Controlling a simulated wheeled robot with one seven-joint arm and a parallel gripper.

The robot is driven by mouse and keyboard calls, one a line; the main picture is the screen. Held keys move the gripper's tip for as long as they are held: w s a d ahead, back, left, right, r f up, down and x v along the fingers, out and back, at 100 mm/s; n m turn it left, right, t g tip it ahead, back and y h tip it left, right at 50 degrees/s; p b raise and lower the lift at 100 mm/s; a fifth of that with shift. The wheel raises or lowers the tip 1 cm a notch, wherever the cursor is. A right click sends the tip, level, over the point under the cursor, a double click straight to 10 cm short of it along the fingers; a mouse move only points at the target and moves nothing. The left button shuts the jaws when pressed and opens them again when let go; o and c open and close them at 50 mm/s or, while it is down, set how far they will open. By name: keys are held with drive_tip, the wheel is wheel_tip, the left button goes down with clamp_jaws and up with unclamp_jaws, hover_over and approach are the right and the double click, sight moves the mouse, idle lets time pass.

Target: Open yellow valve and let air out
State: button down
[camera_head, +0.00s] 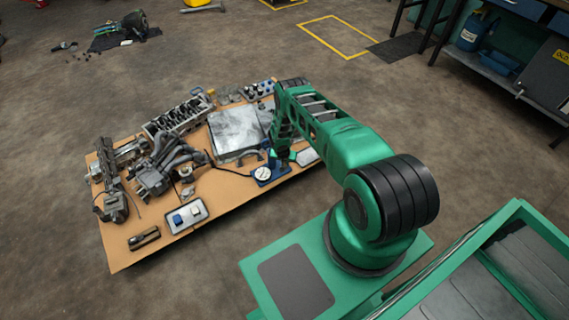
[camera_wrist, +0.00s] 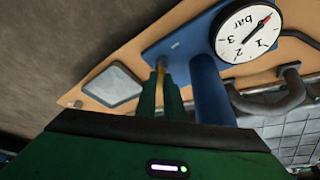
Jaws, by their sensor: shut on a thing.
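The yellow valve (camera_wrist: 160,83) shows as a thin yellow strip between the two green fingers of my gripper (camera_wrist: 163,92) in the wrist view. My gripper is shut on it, and the fingers hide most of it. Beside it are a blue cylinder (camera_wrist: 211,92) and a round white gauge marked "bar" (camera_wrist: 240,38), with a red-tipped needle slanting to the upper right. They sit by a blue plate (camera_wrist: 178,42). In the head view, the gauge (camera_head: 263,174) stands near the board's front edge, with my gripper (camera_head: 284,155) just right of it; the valve cannot be made out there.
The tan board (camera_head: 232,187) carries engine parts (camera_head: 168,165), a grey metal plate (camera_head: 235,128) and a small tray with blue and white pieces (camera_head: 187,217). A black hose runs left from the gauge. A workbench (camera_head: 510,75) stands at the upper right.

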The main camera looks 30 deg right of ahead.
drive_tip(key=n, duration=0.1)
drive_tip(key=n+y, duration=0.1)
drive_tip(key=n, duration=0.1)
drive_tip(key=n+t, duration=0.1)
drive_tip(key=n, duration=0.1)
drive_tip(key=shift+s+d+y, duration=0.1)
drive_tip(key=shift+d+y, duration=0.15)
drive_tip(key=shift+y, duration=0.15)
drive_tip(key=shift+d+n+y, duration=0.1)
drive_tip(key=shift+n+y, duration=0.5)
drive_tip(key=shift+n, duration=1.2)
drive_tip(key=c, duration=1.9)
unclamp_jaws()
drive_tip(key=shift+o, duration=0.2)
drive_tip(key=v, duration=1)
drive_tip(key=shift+s+d+r, duration=0.15)
drive_tip(key=shift+s+r, duration=0.1)
drive_tip(key=shift+r, duration=0.05)
